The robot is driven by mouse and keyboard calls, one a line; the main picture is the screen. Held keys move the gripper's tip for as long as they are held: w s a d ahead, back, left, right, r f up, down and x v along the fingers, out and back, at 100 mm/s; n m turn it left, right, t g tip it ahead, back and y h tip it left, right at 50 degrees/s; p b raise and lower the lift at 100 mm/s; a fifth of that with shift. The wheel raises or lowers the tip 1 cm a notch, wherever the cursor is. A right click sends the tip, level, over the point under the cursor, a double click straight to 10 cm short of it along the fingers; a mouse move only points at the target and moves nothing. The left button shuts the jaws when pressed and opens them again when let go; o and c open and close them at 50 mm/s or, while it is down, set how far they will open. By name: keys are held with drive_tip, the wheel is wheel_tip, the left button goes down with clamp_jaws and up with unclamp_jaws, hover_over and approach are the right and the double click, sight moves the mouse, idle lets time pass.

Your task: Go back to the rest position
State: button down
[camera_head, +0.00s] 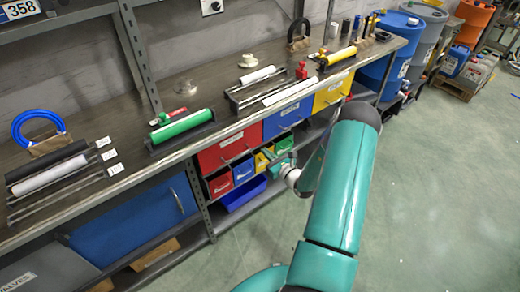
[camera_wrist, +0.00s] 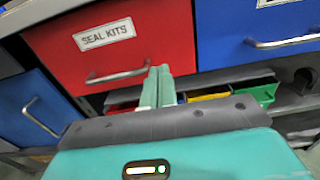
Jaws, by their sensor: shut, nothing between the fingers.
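My gripper (camera_head: 283,160) is in front of the lower bins under the workbench, at the end of my green arm. In the wrist view its two pale green fingers (camera_wrist: 157,87) stand together, shut and empty. Behind them is a red drawer (camera_wrist: 120,40) labelled SEAL KITS, with a metal handle. The fingertips overlap the drawer's lower edge in the picture; I cannot tell how far apart they are. The red drawer also shows in the head view (camera_head: 228,147), closed, beside a blue drawer (camera_head: 288,115) and a yellow drawer (camera_head: 332,92).
The workbench (camera_head: 190,90) carries a green cylinder (camera_head: 182,126), a yellow cylinder (camera_head: 340,56), white rods on racks and a blue ring (camera_head: 38,122). Small coloured bins sit on the shelf below the drawers. Blue drums (camera_head: 388,42) stand at the far end. Open green floor (camera_head: 450,190) lies to the right.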

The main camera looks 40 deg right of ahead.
drive_tip(key=s, duration=0.6)
drive_tip(key=w+a+r+n+g+y, duration=0.4)
drive_tip(key=a+r+n+y, duration=0.45)
drive_tip(key=a+r, duration=0.3)
drive_tip(key=s+a+r+n+g+y, duration=0.1)
drive_tip(key=s+a+r+n+g, duration=0.2)
drive_tip(key=a+r+n+g, duration=0.25)
drive_tip(key=s+a+r+n+g+y, duration=0.2)
drive_tip(key=a+r+n+g, duration=0.15)
drive_tip(key=a+n, duration=0.4)
drive_tip(key=s+a+r+n+g+h, duration=0.3)
drive_tip(key=s+a+r+n+h, duration=0.4)
drive_tip(key=s, duration=0.3)
drive_tip(key=s+r+n+t+h, duration=0.3)
drive_tip(key=s+r+n+h, duration=0.2)
drive_tip(key=s+r+n, duration=0.2)
drive_tip(key=shift+s+d+r+t, duration=0.3)
drive_tip(key=shift+s+r, duration=0.05)
drive_tip(key=shift+r, duration=0.15)
